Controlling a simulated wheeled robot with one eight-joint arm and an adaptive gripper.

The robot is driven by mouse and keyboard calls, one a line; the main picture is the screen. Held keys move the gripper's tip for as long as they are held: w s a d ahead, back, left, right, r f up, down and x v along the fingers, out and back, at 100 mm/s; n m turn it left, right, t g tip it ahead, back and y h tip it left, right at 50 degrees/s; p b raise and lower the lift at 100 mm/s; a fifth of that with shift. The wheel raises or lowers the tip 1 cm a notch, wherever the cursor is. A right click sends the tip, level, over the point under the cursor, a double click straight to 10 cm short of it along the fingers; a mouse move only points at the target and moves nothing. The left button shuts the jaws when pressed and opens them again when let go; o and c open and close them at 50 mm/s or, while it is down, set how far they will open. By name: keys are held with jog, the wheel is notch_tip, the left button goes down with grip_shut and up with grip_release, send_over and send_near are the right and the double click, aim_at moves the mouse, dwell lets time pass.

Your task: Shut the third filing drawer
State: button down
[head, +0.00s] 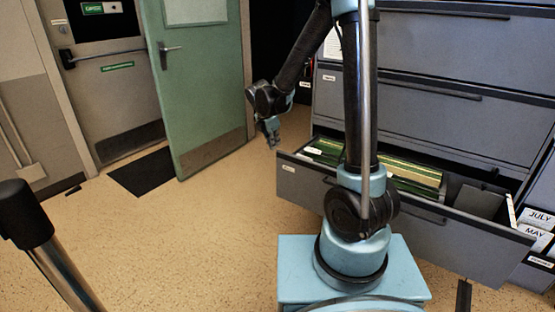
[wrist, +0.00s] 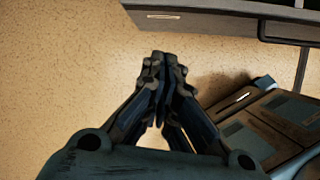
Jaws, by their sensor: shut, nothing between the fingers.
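The grey filing cabinet (head: 430,115) stands at the right in the head view. One drawer (head: 420,232), the third one down of those in view, is pulled well out and holds green and tan hanging files (head: 415,175). My arm hides part of its front. My gripper (head: 271,143) is shut and empty, in the air left of the drawer's left front corner, apart from it. In the wrist view my gripper's fingertips (wrist: 163,60) are together over the floor, and a grey front with a pale label (wrist: 165,16) shows at the top edge.
A green door (head: 200,85) stands open at the left, by a dark mat (head: 145,172). A post with a black top (head: 25,215) is at the lower left. Month-labelled boxes (head: 538,235) stand right of the open drawer. The floor (head: 190,235) left of the drawer is clear.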

aim_at(277, 157)
jog(key=shift+w+d+f+n, duration=0.2)
jog(key=shift+w+f+n, duration=0.15)
jog(key=shift+w+f, duration=1.3)
jog(key=shift+w+d+f+n, duration=0.15)
jog(key=shift+w+f+n, duration=0.25)
jog(key=shift+w+f, duration=1.25)
jog(key=shift+w+d+f+n, duration=0.3)
jog(key=shift+w+f, duration=0.35)
jog(key=shift+f, duration=1.9)
jog(key=shift+a, duration=0.1)
